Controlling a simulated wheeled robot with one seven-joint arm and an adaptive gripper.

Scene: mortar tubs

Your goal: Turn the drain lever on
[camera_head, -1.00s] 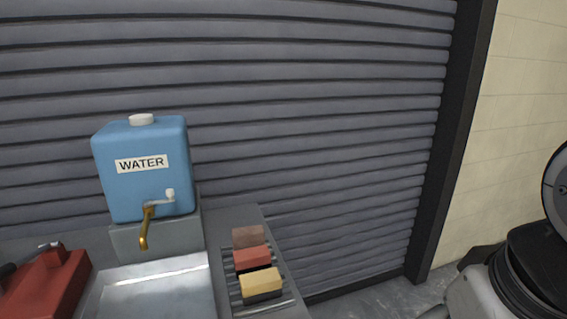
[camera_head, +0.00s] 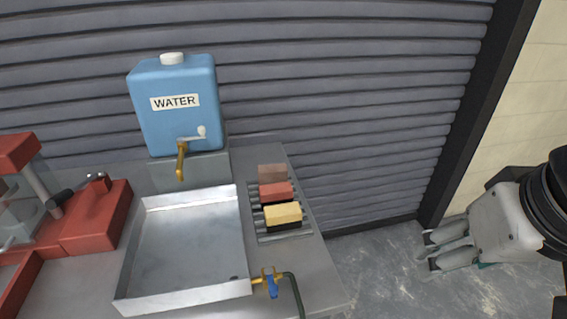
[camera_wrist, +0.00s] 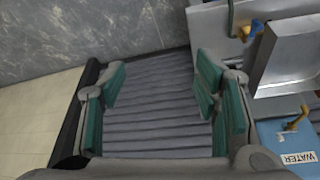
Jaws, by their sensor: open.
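The drain lever is a small blue handle (camera_head: 271,285) on a brass valve (camera_head: 262,279) at the front right corner of the metal tray (camera_head: 247,240). A dark green hose runs down from the valve. In the wrist view the blue handle (camera_wrist: 256,27) shows at the upper right. My gripper (camera_head: 432,252) is to the right of the table, over the floor, apart from the lever. In the wrist view its green-padded fingers (camera_wrist: 160,88) are spread wide with nothing between them.
A blue water tank (camera_head: 178,125) with a brass tap stands behind the tray. A rack (camera_head: 262,237) of coloured blocks sits right of the tray. A red machine (camera_head: 95,225) is at left. The floor between table and gripper is clear.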

